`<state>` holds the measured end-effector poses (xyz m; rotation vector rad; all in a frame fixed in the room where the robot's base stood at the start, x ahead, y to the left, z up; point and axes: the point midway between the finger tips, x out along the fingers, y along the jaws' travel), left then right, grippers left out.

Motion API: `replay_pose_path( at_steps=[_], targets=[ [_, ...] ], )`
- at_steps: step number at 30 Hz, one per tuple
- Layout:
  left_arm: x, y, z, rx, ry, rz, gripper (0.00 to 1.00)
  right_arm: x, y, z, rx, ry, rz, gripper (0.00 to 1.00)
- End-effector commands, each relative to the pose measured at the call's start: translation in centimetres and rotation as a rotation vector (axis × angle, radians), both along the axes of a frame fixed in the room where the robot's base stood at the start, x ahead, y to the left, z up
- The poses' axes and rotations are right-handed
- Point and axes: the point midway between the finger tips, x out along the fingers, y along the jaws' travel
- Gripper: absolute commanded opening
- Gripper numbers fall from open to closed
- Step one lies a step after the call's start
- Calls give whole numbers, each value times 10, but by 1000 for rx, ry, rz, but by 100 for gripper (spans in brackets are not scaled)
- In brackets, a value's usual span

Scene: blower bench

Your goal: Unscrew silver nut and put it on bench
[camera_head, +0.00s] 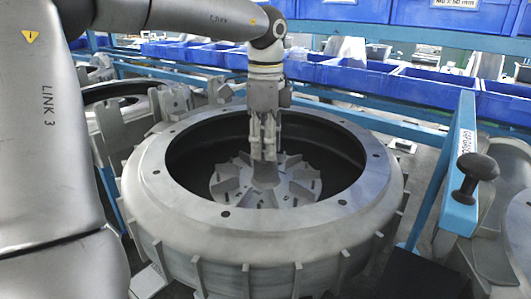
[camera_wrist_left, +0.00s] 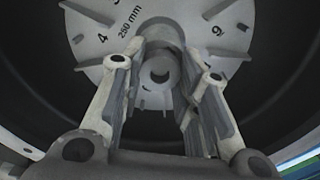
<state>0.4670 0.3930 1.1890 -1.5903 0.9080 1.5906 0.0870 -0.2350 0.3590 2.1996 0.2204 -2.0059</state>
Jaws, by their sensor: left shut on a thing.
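My left gripper (camera_head: 264,150) reaches straight down into the open middle of a large grey blower housing (camera_head: 285,240). Its fingers are shut at the centre of the bladed impeller (camera_head: 226,188). In the left wrist view the fingers (camera_wrist_left: 163,85) stand on both sides of a small round grey piece (camera_wrist_left: 160,70) at the hub, which I take to be the silver nut. The fingers hide much of it, and its thread cannot be made out. The impeller disc (camera_wrist_left: 95,45) carries numbers and "250 mm". My right gripper is not in view.
The housing's raised rim surrounds my left gripper. Blue bins (camera_head: 430,87) line a rack behind. A black knob (camera_head: 477,172) on a blue post stands at the right. Other grey housings stand at the left (camera_head: 118,88) and far right (camera_head: 513,190).

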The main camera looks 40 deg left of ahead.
Motion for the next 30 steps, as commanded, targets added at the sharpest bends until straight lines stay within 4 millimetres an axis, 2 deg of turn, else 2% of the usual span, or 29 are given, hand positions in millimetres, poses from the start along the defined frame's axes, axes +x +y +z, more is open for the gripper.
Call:
replay_pose_path(
  at_steps=[18, 28, 29, 30],
  targets=[
    [0, 0, 1, -2, -1, 676, 3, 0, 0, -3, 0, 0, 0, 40],
    [0, 0, 1, -2, -1, 732, 3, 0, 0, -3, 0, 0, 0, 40],
    [0, 0, 1, -1, -2, 732, 31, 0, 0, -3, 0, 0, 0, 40],
    [0, 0, 1, -1, -2, 732, 36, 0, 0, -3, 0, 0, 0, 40]
  ],
)
